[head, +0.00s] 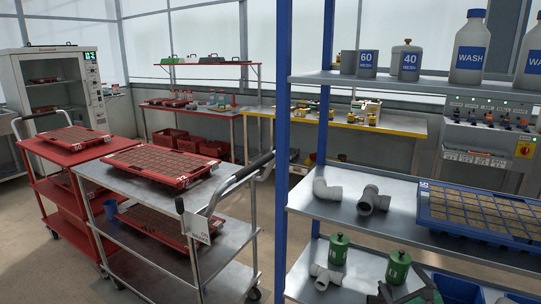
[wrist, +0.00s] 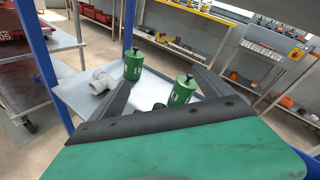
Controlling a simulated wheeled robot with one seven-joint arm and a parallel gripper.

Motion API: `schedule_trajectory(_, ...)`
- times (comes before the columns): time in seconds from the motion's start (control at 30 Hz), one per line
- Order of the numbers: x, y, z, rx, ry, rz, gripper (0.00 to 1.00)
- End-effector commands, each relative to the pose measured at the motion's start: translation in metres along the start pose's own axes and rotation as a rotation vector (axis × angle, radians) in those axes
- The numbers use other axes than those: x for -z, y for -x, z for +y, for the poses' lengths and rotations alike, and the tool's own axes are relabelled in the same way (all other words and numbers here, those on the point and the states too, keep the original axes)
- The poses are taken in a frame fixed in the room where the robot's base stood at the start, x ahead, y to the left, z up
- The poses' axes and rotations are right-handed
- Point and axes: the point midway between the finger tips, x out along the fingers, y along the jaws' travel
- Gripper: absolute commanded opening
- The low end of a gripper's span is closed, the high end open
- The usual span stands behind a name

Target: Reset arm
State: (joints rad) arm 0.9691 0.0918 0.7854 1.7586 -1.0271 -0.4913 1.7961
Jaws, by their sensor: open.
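My gripper (wrist: 163,77) is open, its two dark fingers spread over the lower shelf in the wrist view; its dark fingers also show at the bottom of the head view (head: 405,284). One green canister (wrist: 183,91) shows between the fingers, nearer the right one; it also shows in the head view (head: 398,268). A second green canister (wrist: 133,66) stands just past the left fingertip and shows in the head view (head: 339,248). I see nothing held. Whether a finger touches a canister I cannot tell.
The blue-posted rack's lower shelf (head: 365,272) also bears a grey pipe tee (head: 325,277). The shelf above holds grey fittings (head: 373,200) and a blue seed tray (head: 480,209). A blue post (head: 322,130) stands left. A steel cart (head: 150,187) with red-rimmed trays stands farther left.

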Motion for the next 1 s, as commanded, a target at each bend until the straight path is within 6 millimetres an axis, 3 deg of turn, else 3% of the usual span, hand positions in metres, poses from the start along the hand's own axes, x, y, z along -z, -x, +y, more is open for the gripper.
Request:
schedule_trajectory(0.03, -0.025, -0.002, 0.008, -0.051, 0.087, 0.005, 0.91)
schedule_trajectory(0.17, -0.075, -0.003, 0.045, -0.223, 0.393, 0.026, 0.91)
schedule_trajectory(0.27, -0.128, 0.01, 0.082, -0.411, 0.739, 0.022, 0.91)
schedule_trajectory(0.37, -0.196, 0.052, 0.119, -0.664, 1.224, -0.024, 0.91)
schedule_trajectory(0.4, -0.22, 0.077, 0.131, -0.776, 1.43, -0.059, 0.91)
schedule_trajectory(0.53, -0.276, 0.169, 0.143, -1.103, 1.978, -0.214, 0.91)
schedule_trajectory(0.6, -0.29, 0.212, 0.141, -1.242, 2.162, -0.307, 0.91)
schedule_trajectory(0.7, -0.3, 0.253, 0.137, -1.372, 2.309, -0.414, 0.91)
schedule_trajectory(1.0, -0.3, 0.256, 0.137, -1.379, 2.318, -0.421, 0.91)
